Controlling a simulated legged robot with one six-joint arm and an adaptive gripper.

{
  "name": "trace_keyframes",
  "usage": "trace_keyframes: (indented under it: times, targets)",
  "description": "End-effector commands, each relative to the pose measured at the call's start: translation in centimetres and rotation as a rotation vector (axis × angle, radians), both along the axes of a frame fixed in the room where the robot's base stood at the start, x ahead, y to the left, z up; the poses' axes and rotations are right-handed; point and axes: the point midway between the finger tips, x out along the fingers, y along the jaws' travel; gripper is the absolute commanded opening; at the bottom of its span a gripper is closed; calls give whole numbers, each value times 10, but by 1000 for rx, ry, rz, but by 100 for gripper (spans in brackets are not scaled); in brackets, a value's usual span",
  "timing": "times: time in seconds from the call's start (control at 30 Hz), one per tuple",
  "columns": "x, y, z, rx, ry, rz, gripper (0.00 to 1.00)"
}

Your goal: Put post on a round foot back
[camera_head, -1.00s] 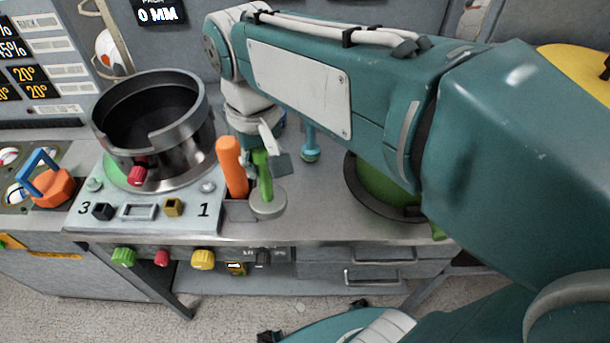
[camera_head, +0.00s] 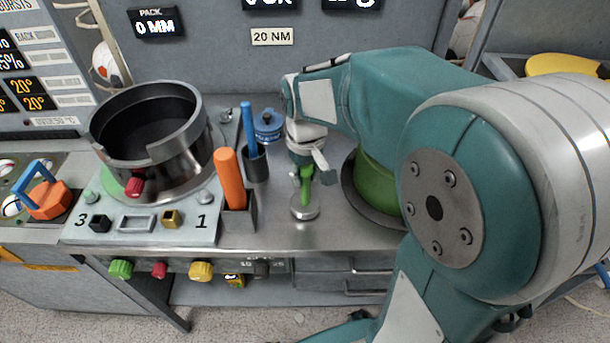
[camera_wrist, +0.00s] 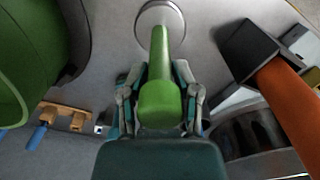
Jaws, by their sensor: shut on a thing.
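The post is green and stands on a round grey metal foot (camera_head: 304,209) near the front edge of the bench. The green post (camera_head: 305,184) shows just below my gripper (camera_head: 309,170) in the head view. In the wrist view the green post (camera_wrist: 159,90) lies between the two fingers of my gripper (camera_wrist: 158,100), and its round foot (camera_wrist: 160,14) shows at the top. My gripper is shut on the post. The post looks upright in the head view. I cannot tell whether the foot touches the bench.
An orange handle (camera_head: 230,178) stands in a dark holder left of the post. A blue rod (camera_head: 249,130) stands in a dark cup (camera_head: 256,164) behind. A green drum (camera_head: 377,183) is close on the right. The metal press pot (camera_head: 150,137) stands farther left.

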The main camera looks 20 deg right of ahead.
Motion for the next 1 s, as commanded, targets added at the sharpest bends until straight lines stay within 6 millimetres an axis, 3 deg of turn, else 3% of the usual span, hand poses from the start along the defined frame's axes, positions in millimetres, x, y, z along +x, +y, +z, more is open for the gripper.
trace_keyframes:
  times: [0.4, 0.43, 0.5, 0.87, 1.0]
  targets:
    - [0, 0, -8, 0, -1, 0, 0]
    - [0, 0, -8, 0, -1, 0, 54]
    - [0, 0, -8, 0, -1, 0, 78]
    - [0, 0, -7, 0, -2, 0, 78]
    - [1, 0, 3, 0, -5, 0, 78]
